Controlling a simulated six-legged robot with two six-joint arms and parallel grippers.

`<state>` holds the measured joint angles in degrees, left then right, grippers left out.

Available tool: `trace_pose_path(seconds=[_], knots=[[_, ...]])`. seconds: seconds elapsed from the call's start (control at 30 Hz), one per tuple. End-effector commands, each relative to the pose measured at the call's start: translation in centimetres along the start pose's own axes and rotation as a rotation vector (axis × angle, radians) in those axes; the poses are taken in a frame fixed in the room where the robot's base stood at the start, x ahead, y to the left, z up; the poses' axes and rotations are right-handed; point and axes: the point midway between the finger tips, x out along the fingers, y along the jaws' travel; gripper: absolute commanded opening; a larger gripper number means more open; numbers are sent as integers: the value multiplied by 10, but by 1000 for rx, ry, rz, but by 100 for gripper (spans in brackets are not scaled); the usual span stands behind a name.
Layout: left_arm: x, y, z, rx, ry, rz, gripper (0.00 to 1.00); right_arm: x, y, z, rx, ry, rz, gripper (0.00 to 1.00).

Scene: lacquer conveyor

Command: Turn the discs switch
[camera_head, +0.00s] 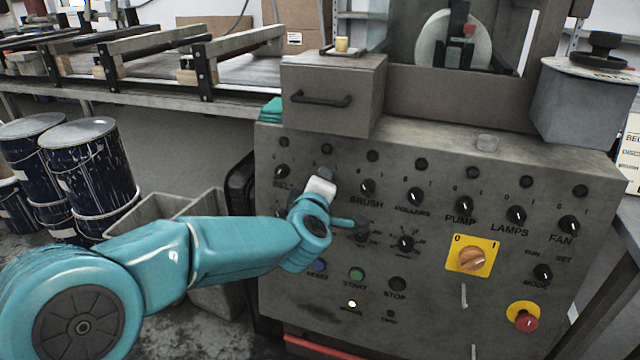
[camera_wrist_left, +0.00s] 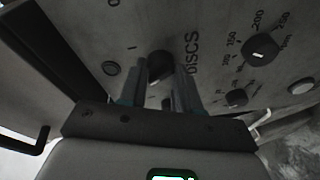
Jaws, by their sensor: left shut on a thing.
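The discs switch (camera_wrist_left: 160,64) is a dark round knob beside the label "DISCS" in the left wrist view. My left gripper (camera_wrist_left: 163,92) has one finger on each side of it and is shut on it. In the head view my left gripper (camera_head: 325,177) reaches the upper row of the grey control panel (camera_head: 440,150), between the "BEL…" and "BRUSH" knobs. There the gripper hides the discs switch and its label. The switch's exact angle is hard to read. My right gripper is in neither view.
Close by are the belt knob (camera_head: 282,172), brush knob (camera_head: 368,187) and rollers knob (camera_head: 415,196). Lower are two dial knobs, the start button (camera_head: 357,274), stop button (camera_head: 397,284), yellow-plated main switch (camera_head: 472,260) and red emergency button (camera_head: 525,321). Drums (camera_head: 88,165) stand left.

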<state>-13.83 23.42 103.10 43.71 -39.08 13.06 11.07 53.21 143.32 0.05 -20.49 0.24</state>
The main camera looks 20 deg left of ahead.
Motion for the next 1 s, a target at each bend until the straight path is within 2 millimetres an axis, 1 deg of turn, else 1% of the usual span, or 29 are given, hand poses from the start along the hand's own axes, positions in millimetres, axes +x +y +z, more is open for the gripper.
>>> trace_pose_path(seconds=[0.4,0.43,0.5,0.77,0.83,0.93,1.0], knots=[[0,0,0,-9,0,-1,2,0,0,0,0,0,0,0],[0,0,0,-8,0,-1,38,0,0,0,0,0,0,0],[0,0,0,-8,0,-1,57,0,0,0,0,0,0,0],[0,0,0,-7,0,-1,57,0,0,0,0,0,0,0],[-3,1,0,-7,0,-1,57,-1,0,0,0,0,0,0],[-14,2,0,-6,-1,0,57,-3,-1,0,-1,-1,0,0],[-28,3,-1,-6,-2,1,57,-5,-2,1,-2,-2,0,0]])
